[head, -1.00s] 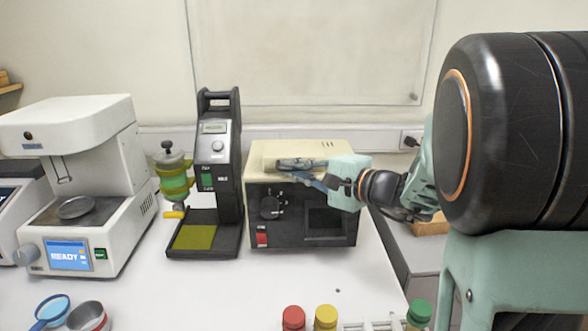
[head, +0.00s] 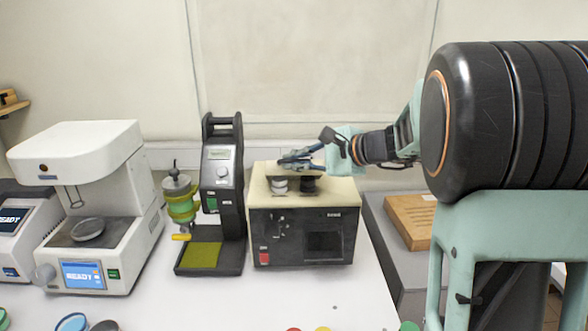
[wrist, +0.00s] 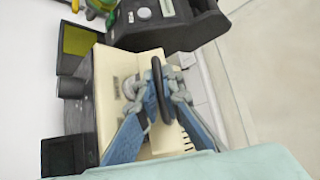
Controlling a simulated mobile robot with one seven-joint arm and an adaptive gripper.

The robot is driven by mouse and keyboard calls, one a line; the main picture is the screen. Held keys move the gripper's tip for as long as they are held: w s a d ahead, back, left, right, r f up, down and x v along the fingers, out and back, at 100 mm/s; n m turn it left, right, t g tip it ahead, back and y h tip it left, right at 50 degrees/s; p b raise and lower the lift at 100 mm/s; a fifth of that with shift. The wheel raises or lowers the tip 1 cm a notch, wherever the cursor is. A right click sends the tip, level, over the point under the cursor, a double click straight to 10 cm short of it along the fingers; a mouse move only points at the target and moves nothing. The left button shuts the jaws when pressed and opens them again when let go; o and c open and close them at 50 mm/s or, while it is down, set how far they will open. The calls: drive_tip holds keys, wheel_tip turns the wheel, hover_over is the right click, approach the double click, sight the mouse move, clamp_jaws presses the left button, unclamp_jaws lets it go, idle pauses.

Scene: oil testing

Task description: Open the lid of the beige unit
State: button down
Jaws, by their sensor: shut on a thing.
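The beige unit (head: 348,194) has a beige top and a dark front with a red switch. It stands on the white bench. My gripper (head: 312,155) is above its top, with the blue fingers shut on a black looped handle, seen in the wrist view (wrist: 159,92). The lid (head: 296,170) appears raised, seen nearly edge-on just under my fingers. A white round part (head: 279,185) and a dark round part (head: 308,184) show on the unit's top below it. My fingers hide much of the lid, so its exact tilt is hard to tell.
A black instrument (head: 222,175) with a green-yellow plate stands close to the unit's left. A white tester (head: 85,200) with a lit screen is farther left. A wooden block (head: 408,220) lies on the grey surface at right.

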drive_tip(key=w+r, duration=0.1)
drive_tip(key=w, duration=0.1)
drive_tip(key=w+r+p, duration=0.1)
drive_tip(key=w, duration=0.1)
drive_tip(key=w+r, duration=0.1)
drive_tip(key=w, duration=0.1)
drive_tip(key=shift+r+p, duration=0.25)
drive_tip(key=shift+p, duration=0.05)
drive_tip(key=w+p, duration=0.1)
drive_tip(key=w+g+p, duration=0.1)
drive_tip(key=p, duration=0.1)
drive_tip(key=shift+w+r+m, duration=0.2)
drive_tip(key=shift+w+m, duration=0.15)
drive_tip(key=shift+m, duration=0.05)
drive_tip(key=shift+w+f+m+g+h+p, duration=0.2)
drive_tip(key=shift+w+m+g+p, duration=0.2)
drive_tip(key=shift+w+g, duration=0.25)
drive_tip(key=shift+w+f+m+g+h+p, duration=0.2)
drive_tip(key=shift+w+g+p, duration=0.25)
drive_tip(key=shift+w, duration=0.45)
drive_tip(key=shift+w+f+m+g+h+p, duration=0.1)
drive_tip(key=shift+w+f+m+g+p, duration=0.1)
drive_tip(key=shift+w+m+g+p, duration=0.35)
drive_tip(key=shift+w, duration=0.35)
drive_tip(key=c, duration=2.3)
unclamp_jaws()
drive_tip(key=shift+c, duration=0.2)
drive_tip(key=shift+s, duration=0.1)
drive_tip(key=shift+f, duration=0.1)
